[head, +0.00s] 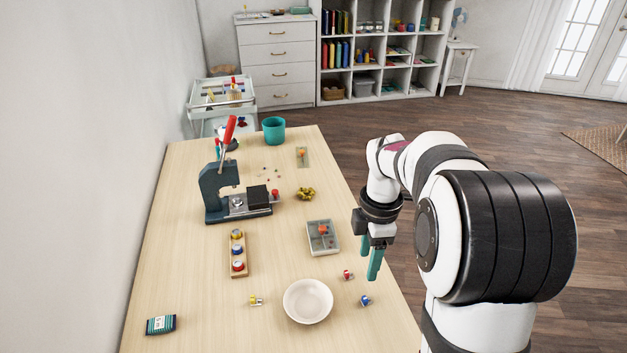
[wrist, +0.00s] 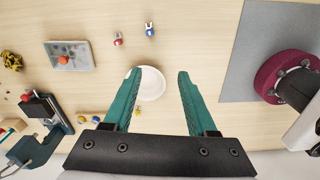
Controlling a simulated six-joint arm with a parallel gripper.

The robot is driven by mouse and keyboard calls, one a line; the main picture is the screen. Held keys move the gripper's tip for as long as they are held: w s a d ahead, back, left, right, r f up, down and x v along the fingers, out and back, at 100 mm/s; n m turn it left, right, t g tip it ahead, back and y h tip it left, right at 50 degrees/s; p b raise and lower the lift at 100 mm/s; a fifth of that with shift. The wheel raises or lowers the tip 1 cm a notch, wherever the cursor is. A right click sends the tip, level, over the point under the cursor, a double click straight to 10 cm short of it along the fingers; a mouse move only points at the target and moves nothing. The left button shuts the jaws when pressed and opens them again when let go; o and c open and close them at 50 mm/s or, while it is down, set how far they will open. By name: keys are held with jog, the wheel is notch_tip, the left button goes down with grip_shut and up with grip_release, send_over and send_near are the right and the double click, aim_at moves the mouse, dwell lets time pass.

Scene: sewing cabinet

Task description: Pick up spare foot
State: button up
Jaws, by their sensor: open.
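My gripper (head: 368,268) is open and empty above the right edge of the wooden table (head: 185,290), its two teal fingers pointing down. In the wrist view, my gripper (wrist: 160,75) has its fingers apart, with a white bowl (wrist: 152,84) showing below and between them. I cannot tell which item is the spare foot. Candidates are an orange-topped piece in a grey tray (head: 313,243), also in the wrist view (wrist: 84,58), and an orange piece (head: 301,153) on a small greenish card farther back. My gripper touches none of these.
The bowl (head: 308,316) stands near the front. Small red (head: 348,275), blue (head: 366,300) and yellow (head: 255,300) pieces lie around it. A dark press with a red lever (head: 212,195), a wooden rack (head: 238,254) and a teal cup (head: 274,132) stand left and back. The front left is mostly clear.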

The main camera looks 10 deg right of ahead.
aim_at(366, 298)
jog(key=d+f+n, duration=0.1)
jog(key=f, duration=0.5)
jog(key=w+f+n, duration=0.1)
jog(key=f, duration=0.5)
jog(key=w+d+f+n, duration=0.1)
jog(key=f, duration=0.5)
jog(key=shift+w+d, duration=0.25)
jog(key=shift+d, duration=0.05)
grip_shut()
